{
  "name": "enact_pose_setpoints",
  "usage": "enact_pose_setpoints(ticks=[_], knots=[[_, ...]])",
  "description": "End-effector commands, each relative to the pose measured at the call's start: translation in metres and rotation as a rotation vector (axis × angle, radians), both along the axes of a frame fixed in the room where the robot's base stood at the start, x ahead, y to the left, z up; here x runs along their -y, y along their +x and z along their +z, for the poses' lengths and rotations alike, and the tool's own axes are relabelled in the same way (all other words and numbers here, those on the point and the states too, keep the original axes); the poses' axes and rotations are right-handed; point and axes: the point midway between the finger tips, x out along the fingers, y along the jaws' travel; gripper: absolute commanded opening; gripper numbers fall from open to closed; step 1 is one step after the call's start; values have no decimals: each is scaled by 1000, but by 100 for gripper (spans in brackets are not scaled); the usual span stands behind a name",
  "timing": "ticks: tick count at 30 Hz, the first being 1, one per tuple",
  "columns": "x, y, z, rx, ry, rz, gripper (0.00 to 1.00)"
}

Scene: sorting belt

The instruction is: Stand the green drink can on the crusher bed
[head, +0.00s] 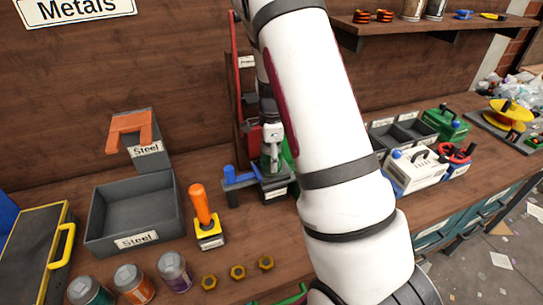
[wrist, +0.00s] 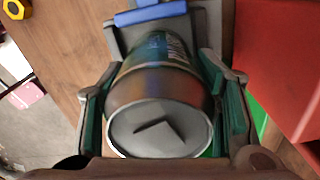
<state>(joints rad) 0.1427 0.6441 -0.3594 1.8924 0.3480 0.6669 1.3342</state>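The green drink can (wrist: 158,70) lies between the two fingers of my gripper (wrist: 165,115) in the wrist view. Its grey end, with a dark triangular mark, faces the camera. Both green-padded fingers appear to press its sides. Beyond the can are a grey part of the crusher and a blue bar (wrist: 150,14). In the head view my gripper (head: 272,158) points down at the crusher bed (head: 247,191), partly behind my arm. Whether the can touches the bed cannot be told.
A red upright (head: 236,70) rises close behind the gripper. An orange-handled tool (head: 201,204), a grey steel bin (head: 104,242), several yellow nuts and three cans (head: 134,284) occupy the bench to the left. Grey bins and a white toolbox (head: 414,172) stand right of my arm.

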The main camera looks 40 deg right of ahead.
Motion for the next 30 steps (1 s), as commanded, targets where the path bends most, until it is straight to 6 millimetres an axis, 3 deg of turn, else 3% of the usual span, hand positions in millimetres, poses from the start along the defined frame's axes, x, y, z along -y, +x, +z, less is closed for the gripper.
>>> enact_pose_setpoints(ticks=[14,30], knots=[[0,1,8,3,-1,1,73],[0,1,105,4,-2,1,73]])
